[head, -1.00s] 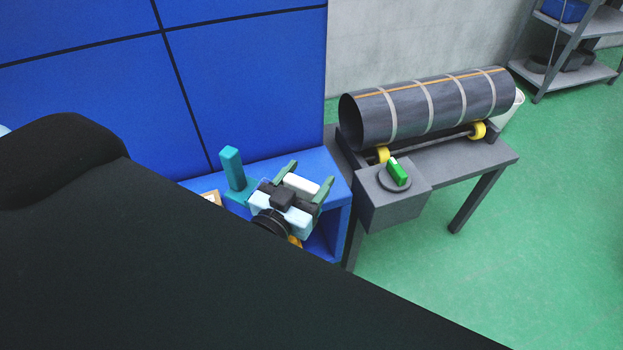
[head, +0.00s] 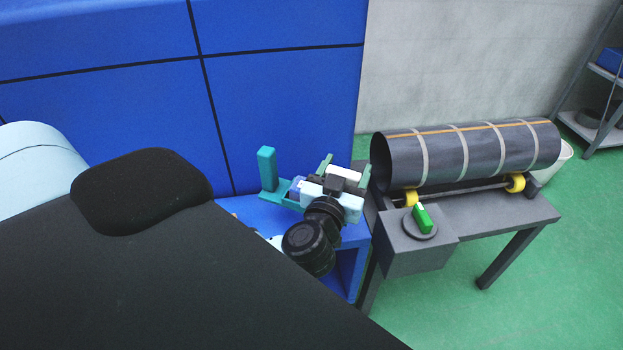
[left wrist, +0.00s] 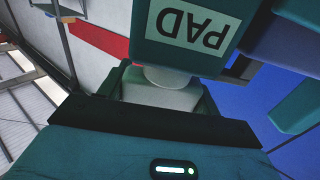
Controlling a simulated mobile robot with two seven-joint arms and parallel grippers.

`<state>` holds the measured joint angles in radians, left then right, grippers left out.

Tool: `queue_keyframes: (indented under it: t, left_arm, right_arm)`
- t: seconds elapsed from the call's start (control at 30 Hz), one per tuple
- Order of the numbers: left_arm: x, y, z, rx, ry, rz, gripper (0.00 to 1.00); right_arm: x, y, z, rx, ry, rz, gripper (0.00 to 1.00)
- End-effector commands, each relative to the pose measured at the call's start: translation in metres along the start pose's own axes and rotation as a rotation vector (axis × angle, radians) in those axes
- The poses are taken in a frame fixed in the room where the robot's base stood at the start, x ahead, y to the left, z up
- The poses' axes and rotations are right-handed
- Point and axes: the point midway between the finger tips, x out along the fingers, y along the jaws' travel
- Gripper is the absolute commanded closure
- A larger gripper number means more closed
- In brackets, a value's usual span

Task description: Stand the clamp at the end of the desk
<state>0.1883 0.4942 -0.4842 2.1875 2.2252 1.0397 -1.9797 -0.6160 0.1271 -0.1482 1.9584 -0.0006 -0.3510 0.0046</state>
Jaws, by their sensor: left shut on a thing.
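The teal clamp (head: 267,168) shows in the head view above the blue desk (head: 262,212), with its post upright and its low base reaching right to my gripper. My left gripper (head: 345,167) is at the desk's right end, its green fingers around a pale part of the clamp. The left wrist view shows a teal block lettered PAD (left wrist: 150,50) above a pale part (left wrist: 160,93) in my jaws. Whether the clamp touches the desk top is hard to tell. My right gripper is not in view.
A tall blue panel (head: 280,100) rises behind the desk. My dark body hides the desk's front left.

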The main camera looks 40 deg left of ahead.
Motion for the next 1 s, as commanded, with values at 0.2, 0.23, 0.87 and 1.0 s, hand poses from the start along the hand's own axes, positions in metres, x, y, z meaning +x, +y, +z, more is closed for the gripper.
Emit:
queue_keyframes:
  t: [0.2, 0.23, 0.87, 1.0]
  left_arm:
    - [0.037, -0.014, -0.012, -0.010, -0.018, -0.131, 0.96]
    - [0.040, -0.015, -0.013, -0.012, -0.020, -0.139, 0.96]
    - [0.043, -0.017, 0.035, -0.010, -0.032, -0.160, 0.96]
    - [0.043, -0.017, 0.035, -0.013, -0.027, -0.160, 0.96]
  right_arm:
    - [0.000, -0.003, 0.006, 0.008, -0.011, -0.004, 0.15]
    - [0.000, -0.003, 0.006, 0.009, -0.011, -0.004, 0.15]
    - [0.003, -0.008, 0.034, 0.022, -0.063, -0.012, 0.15]
    - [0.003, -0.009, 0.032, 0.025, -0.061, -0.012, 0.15]
